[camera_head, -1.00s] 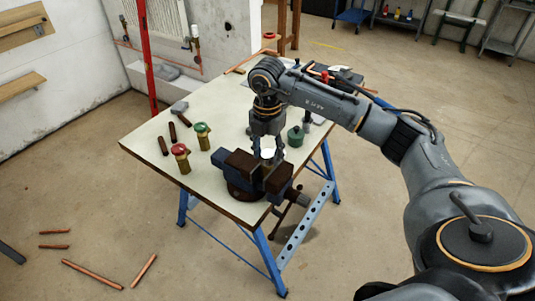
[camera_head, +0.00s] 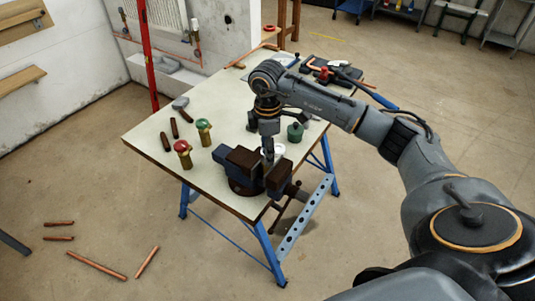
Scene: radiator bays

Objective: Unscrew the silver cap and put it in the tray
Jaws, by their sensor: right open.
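A pale, silvery cap (camera_head: 279,148) shows at the top of the bench vise (camera_head: 243,161), partly hidden by my right gripper. My right gripper (camera_head: 268,153) points straight down over the vise, its fingers open at the cap. It is seen nearly edge-on, so I cannot tell whether the fingers touch the cap. What the vise jaws hold below is hidden. No tray can be made out for certain; a dark flat thing (camera_head: 350,76) with tools lies at the table's back right. My left gripper is not in view.
The workbench (camera_head: 220,95) carries a red-topped brass valve (camera_head: 183,155), a green-topped one (camera_head: 204,133), a green pot (camera_head: 295,132) and dark cylinders (camera_head: 165,141) near the vise. Copper pipes (camera_head: 97,265) lie on the floor.

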